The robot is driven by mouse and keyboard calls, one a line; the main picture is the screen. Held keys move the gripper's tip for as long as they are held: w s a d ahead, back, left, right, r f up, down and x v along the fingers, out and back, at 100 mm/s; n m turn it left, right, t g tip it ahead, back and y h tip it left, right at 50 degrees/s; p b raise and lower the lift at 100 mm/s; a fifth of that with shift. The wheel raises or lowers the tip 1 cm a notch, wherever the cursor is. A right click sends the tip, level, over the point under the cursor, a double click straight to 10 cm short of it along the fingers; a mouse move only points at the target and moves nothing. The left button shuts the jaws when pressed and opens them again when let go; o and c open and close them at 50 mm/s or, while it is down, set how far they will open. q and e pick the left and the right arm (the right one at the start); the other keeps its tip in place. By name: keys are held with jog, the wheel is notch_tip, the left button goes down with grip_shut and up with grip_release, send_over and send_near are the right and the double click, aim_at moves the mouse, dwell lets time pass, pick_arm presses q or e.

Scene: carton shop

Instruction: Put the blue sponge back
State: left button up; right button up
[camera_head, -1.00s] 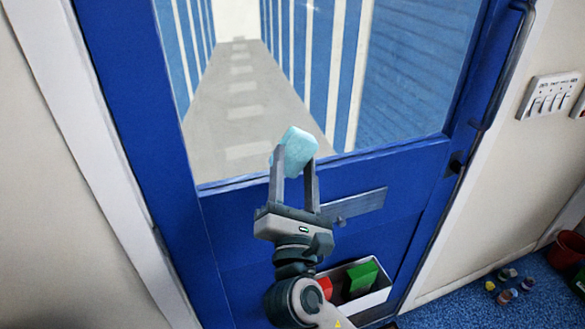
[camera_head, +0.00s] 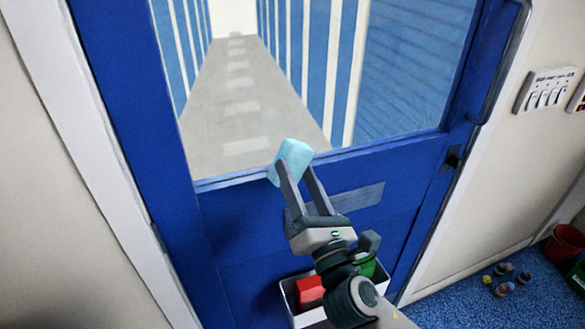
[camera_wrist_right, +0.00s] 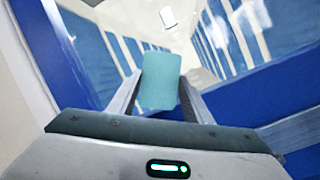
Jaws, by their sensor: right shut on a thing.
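The light blue sponge (camera_head: 291,158) is held between the fingertips of my right gripper (camera_head: 297,176), in front of the blue door, by the lower edge of its window. The sponge also shows in the right wrist view (camera_wrist_right: 159,82), between the two fingers of the right gripper (camera_wrist_right: 158,95). My right gripper is shut on it. A white bin (camera_head: 290,302) low on the door holds a red block (camera_head: 310,291) and a green block (camera_head: 368,267), and my right arm hides part of it. My left gripper is not in view.
The blue door (camera_head: 245,225) has a large window and a metal plate (camera_head: 357,197). A grey handle bar (camera_head: 505,60) runs along its right side. A switch panel (camera_head: 547,91) is on the right wall. Several small coloured items (camera_head: 504,290) and a red bucket (camera_head: 566,245) stand on the blue floor.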

jog(key=s+d+f+n+g+y, duration=0.1)
jog(key=f+n+g+y, duration=0.3)
jog(key=g, duration=0.5)
jog(key=s+d+f+n+g+y, duration=0.1)
jog(key=d+f+n+g+y, duration=0.2)
jog(key=n+g+y, duration=0.6)
jog(key=shift+s+f+g+y, duration=0.4)
jog(key=shift+f+y, duration=0.1)
jog(key=shift+f, duration=0.55)
